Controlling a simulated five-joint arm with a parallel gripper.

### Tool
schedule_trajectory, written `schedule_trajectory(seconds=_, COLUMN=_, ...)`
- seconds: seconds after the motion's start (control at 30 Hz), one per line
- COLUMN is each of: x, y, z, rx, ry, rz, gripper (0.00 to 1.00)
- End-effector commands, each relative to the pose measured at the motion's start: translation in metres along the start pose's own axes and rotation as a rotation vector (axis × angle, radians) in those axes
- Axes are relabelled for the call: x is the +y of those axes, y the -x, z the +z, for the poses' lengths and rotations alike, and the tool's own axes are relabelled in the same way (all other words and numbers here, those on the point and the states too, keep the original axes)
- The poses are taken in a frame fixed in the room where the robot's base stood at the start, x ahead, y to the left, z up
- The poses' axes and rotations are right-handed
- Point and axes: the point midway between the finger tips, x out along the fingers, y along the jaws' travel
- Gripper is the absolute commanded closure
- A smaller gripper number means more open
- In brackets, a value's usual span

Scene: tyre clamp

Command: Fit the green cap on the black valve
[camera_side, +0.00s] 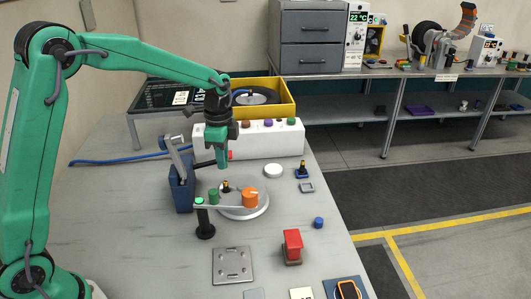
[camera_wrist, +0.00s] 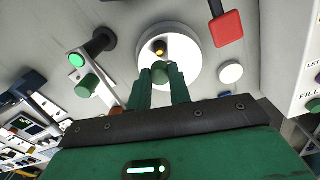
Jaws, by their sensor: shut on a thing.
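My gripper (camera_wrist: 160,85) has its green fingers closed on a small green cap (camera_wrist: 160,70) at the fingertips. In the side view my gripper (camera_side: 222,164) points down, above the back part of the round white disc (camera_side: 258,212). The black valve (camera_side: 226,187) with a brass tip stands upright on the disc. In the wrist view the valve (camera_wrist: 160,47) shows just beyond the cap, on the white disc (camera_wrist: 185,70). The cap appears apart from the valve and above it. In the side view the cap is hard to tell from the green fingers.
A green button post (camera_side: 203,224), green cylinder (camera_side: 213,197) and orange knob (camera_side: 250,197) stand at the disc's near side. A blue stand (camera_side: 182,188) with a lever is left of it. A white box (camera_side: 262,140) with coloured caps is behind. Table front right holds small items.

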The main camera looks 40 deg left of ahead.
Motion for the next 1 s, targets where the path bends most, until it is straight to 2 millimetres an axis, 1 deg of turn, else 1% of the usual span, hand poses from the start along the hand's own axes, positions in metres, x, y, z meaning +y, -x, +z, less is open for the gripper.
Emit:
schedule_trajectory(seconds=0.7, x=0.001, y=-0.036, z=0.000, rx=-0.001, ry=-0.001, rz=0.002, gripper=1.00)
schedule_trajectory(seconds=1.0, x=0.000, y=-0.046, z=0.000, rx=-0.001, ry=-0.001, rz=0.001, gripper=1.00)
